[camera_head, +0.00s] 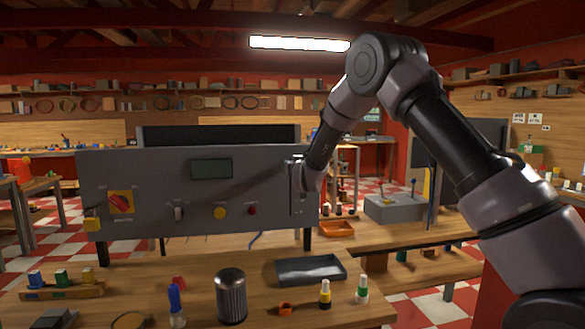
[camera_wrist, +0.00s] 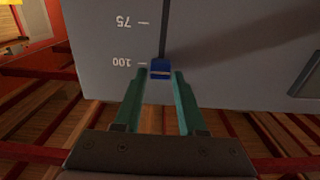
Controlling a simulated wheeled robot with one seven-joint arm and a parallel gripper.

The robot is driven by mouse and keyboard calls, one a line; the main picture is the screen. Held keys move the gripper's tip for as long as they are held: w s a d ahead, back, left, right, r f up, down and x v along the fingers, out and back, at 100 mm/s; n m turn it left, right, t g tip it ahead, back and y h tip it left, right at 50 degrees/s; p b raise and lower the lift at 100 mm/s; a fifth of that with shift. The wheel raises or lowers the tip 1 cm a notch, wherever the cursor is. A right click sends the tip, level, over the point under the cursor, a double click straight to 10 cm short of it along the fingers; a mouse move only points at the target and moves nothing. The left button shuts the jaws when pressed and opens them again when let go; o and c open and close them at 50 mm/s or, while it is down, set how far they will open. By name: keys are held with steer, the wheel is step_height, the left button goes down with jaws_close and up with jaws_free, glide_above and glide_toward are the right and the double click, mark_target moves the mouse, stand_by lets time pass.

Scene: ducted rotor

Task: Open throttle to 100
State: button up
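The throttle slider is a blue knob (camera_wrist: 160,69) with a pale line, in a dark slot on a grey panel. The wrist view shows the scale upside down, and the knob sits beside the mark labelled 100, with 75 farther up the picture. My gripper (camera_wrist: 161,72) has its two green fingers one on each side of the knob, with narrow gaps that look clear of it. In the head view the slider strip (camera_head: 297,203) is at the panel's right end, and my wrist hides the knob and fingers.
The control panel (camera_head: 150,170) also carries a red rotary switch (camera_head: 121,202), a small display (camera_head: 211,169), a yellow button (camera_head: 220,213) and a red button (camera_head: 252,210). A dark tray (camera_head: 310,270), a ribbed cylinder (camera_head: 231,297) and small bottles stand on the bench in front.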

steer(key=shift+o, duration=0.9)
steer(key=shift+r, duration=0.1)
steer(key=v, duration=1.1)
steer(key=shift+w, duration=0.1)
